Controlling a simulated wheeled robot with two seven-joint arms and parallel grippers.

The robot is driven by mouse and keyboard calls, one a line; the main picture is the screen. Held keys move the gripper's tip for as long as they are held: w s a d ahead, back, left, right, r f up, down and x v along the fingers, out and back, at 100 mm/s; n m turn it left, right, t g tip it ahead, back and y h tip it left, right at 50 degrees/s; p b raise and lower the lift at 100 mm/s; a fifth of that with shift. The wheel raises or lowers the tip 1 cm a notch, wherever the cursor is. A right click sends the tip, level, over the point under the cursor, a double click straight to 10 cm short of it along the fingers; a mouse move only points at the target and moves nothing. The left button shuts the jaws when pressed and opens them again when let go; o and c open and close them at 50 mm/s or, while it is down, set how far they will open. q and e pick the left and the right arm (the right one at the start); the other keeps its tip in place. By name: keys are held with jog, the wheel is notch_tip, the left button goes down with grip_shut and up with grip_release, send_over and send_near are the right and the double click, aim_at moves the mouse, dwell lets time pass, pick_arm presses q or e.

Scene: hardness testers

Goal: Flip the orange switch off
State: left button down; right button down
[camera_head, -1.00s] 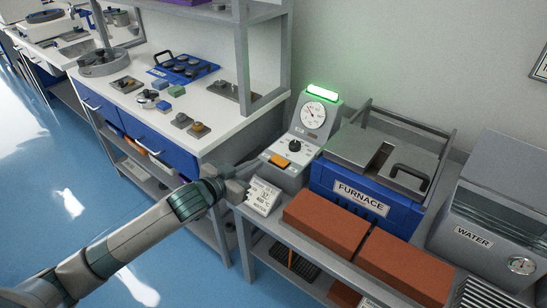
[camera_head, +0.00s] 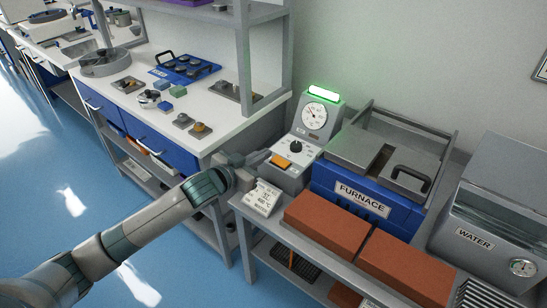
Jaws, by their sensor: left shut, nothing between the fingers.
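The orange switch (camera_head: 282,161) sits on the sloped front of a grey control box (camera_head: 299,152), below a black knob and a round dial. A green lamp (camera_head: 322,93) on top of the box is lit. My left gripper (camera_head: 264,157) is shut and empty, with its tips just left of the orange switch. I cannot tell whether the tips touch it. My right gripper is not in view.
A white label card (camera_head: 261,198) stands in front of the box. The blue furnace (camera_head: 363,185) is to the right, with orange bricks (camera_head: 326,223) before it. A shelf post stands behind left. A water tank (camera_head: 487,225) is at far right.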

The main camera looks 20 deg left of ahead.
pick_arm(q)
send_over(273, 165)
jog(key=shift+s+d+f, duration=0.2)
jog(key=shift+d+f, duration=0.1)
jog(key=shift+f, duration=0.4)
notch_tip(273, 165, down, 2)
jog(key=shift+w+a+f, duration=0.1)
jog(key=shift+f, duration=0.15)
jog(key=shift+a+f, duration=0.1)
jog(key=shift+f, duration=0.75)
jog(key=shift+f+p, duration=0.1)
jog(key=shift+p, duration=0.25)
jog(key=shift+f, duration=0.1)
jog(key=shift+a, duration=0.1)
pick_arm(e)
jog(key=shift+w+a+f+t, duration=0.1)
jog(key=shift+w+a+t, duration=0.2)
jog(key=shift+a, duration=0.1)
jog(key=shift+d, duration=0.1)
